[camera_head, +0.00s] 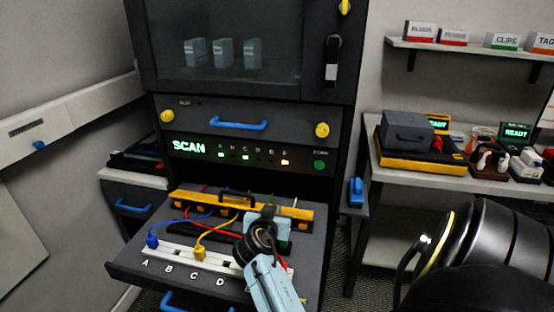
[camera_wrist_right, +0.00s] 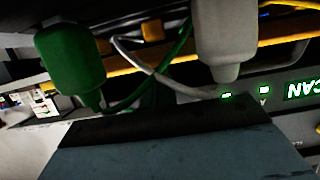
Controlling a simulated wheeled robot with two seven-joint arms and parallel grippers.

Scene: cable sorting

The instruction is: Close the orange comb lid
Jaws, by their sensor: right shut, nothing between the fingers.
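The orange comb lid (camera_head: 205,202) is a long bar across the back of the pulled-out tray. Red, blue, yellow, white and green cables run at it; how far it is tilted I cannot tell. My right gripper (camera_head: 267,217) is shut and empty over the right half of the tray, near the bar, and hides part of it. In the right wrist view, a green plug (camera_wrist_right: 70,60) and a white plug (camera_wrist_right: 226,38) hang close to the gripper, with an orange bar (camera_wrist_right: 278,40) behind. Contact with the lid cannot be told. My left gripper is not in view.
A white socket strip (camera_head: 183,255) marked A to D crosses the tray (camera_head: 140,268), with a blue plug (camera_head: 152,241) and a yellow plug (camera_head: 200,251) in it. The SCAN panel (camera_head: 240,153) rises behind. A shelf unit (camera_head: 400,180) with boxes stands right.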

